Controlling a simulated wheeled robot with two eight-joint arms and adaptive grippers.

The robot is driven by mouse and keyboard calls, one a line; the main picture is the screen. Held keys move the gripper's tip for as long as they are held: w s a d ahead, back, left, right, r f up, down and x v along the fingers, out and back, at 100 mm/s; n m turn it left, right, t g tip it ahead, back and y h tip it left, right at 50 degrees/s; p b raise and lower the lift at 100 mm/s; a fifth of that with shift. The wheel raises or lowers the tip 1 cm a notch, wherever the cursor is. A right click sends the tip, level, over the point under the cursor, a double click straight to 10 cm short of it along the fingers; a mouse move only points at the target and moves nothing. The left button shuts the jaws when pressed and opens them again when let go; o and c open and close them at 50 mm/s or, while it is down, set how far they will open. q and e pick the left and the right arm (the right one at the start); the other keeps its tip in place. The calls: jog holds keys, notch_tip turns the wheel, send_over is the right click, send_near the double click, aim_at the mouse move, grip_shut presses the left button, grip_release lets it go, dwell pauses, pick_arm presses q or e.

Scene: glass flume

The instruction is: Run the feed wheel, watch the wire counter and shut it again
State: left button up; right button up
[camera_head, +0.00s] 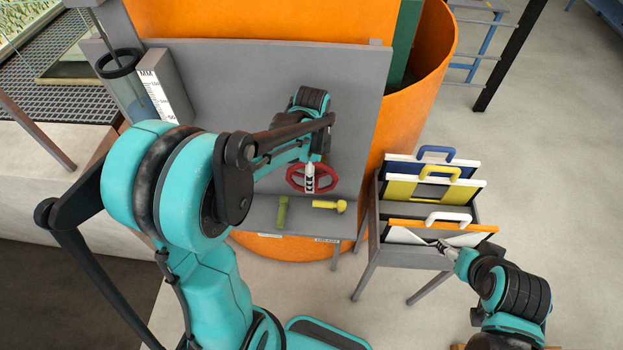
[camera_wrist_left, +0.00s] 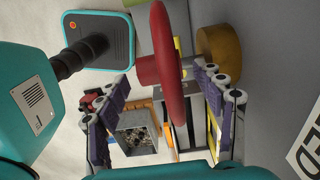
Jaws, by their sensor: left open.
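The red feed wheel (camera_head: 325,178) is mounted low on the grey panel (camera_head: 240,100) in the head view. In the left wrist view the red wheel (camera_wrist_left: 172,60) shows nearly edge-on, with its hub to the left. My left gripper (camera_head: 310,178) is at the wheel, and its open fingers (camera_wrist_left: 160,85) stand on either side of the rim. I cannot tell whether they touch it. My right gripper (camera_head: 446,249) is by the front of the panel rack; its fingers are too small to read. No wire counter can be made out.
A green-handled tool (camera_head: 282,212) and a yellow one (camera_head: 330,206) lie on the shelf below the wheel. A rack (camera_head: 374,225) holds handled panels at right. A glass cylinder (camera_head: 130,95) and MM scale (camera_head: 160,92) stand at left. Floor at far right is clear.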

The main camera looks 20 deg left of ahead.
aim_at(318, 181)
pick_arm(q)
jog(key=shift+f, duration=1.5)
grip_shut()
jog(key=shift+d+y+b, duration=0.2)
jog(key=shift+y+b, duration=0.35)
jog(key=shift+y, duration=0.15)
jog(key=shift+a+g, duration=0.1)
jog(key=shift+g, duration=0.2)
grip_release()
jog(key=shift+r, duration=0.15)
notch_tip(318, 181, up, 12)
jog(key=d, duration=0.1)
jog(key=shift+w+d, duration=0.3)
